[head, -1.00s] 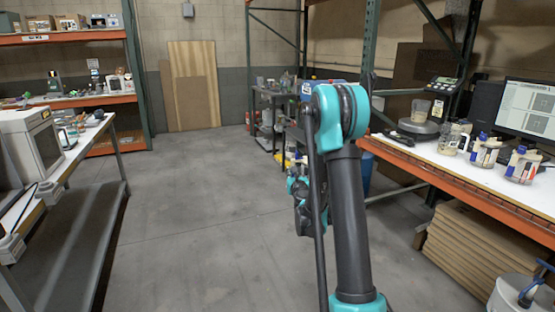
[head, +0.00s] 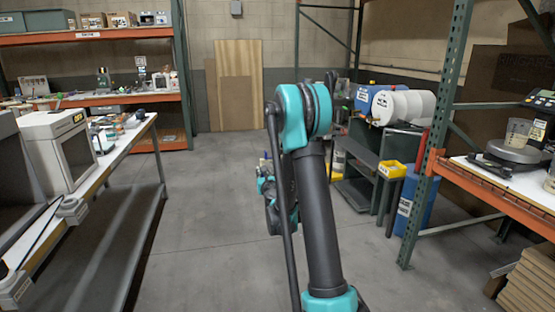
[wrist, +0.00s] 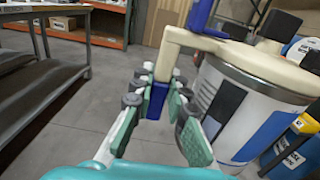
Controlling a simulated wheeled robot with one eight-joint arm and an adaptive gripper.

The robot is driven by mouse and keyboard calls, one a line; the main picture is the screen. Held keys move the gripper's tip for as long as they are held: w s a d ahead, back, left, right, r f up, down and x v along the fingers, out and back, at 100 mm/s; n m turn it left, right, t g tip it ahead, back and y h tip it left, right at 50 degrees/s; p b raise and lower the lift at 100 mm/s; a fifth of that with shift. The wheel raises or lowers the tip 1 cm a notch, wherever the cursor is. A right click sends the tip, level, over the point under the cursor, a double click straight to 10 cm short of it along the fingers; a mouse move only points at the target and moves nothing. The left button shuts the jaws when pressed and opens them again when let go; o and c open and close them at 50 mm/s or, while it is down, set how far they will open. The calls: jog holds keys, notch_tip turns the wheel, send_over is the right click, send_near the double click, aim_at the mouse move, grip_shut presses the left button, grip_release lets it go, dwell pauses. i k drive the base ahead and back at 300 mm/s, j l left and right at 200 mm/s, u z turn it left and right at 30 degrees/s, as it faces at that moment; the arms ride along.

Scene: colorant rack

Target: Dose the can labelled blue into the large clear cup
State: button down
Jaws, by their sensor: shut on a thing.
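In the wrist view, my gripper (wrist: 160,90) is shut on the handle of a can (wrist: 235,110). The can has a cream lid and handle, a dark spout or cap on top, and a pale body with dark and blue label patches. It hangs at the right of the fingers, roughly upright in that view. I cannot read its label. In the head view, my arm hides most of the gripper and the can. The large clear cup (head: 517,133) stands on a scale (head: 515,155) on the right bench, well apart from my gripper.
A trolley with a blue drum (head: 366,97) and white drums (head: 400,106) stands beyond the arm, with a yellow bin (head: 392,168). A green rack post (head: 437,130) edges the right bench. A left bench (head: 85,185) carries a white box-shaped machine (head: 62,150). The floor between is clear.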

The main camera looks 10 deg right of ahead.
aim_at(519, 132)
jog(key=i+j+z, duration=0.1)
jog(key=i+z, duration=0.35)
jog(key=i+j+z, duration=0.3)
jog(key=i+z, duration=0.2)
jog(key=i+j+z, duration=0.25)
jog(key=z, duration=0.25)
jog(key=i+j+z, duration=0.2)
jog(key=j+z, duration=0.25)
jog(key=i+j+z, duration=0.1)
jog(key=j+z, duration=0.15)
jog(key=z, duration=0.25)
jog(key=j+z, duration=0.95)
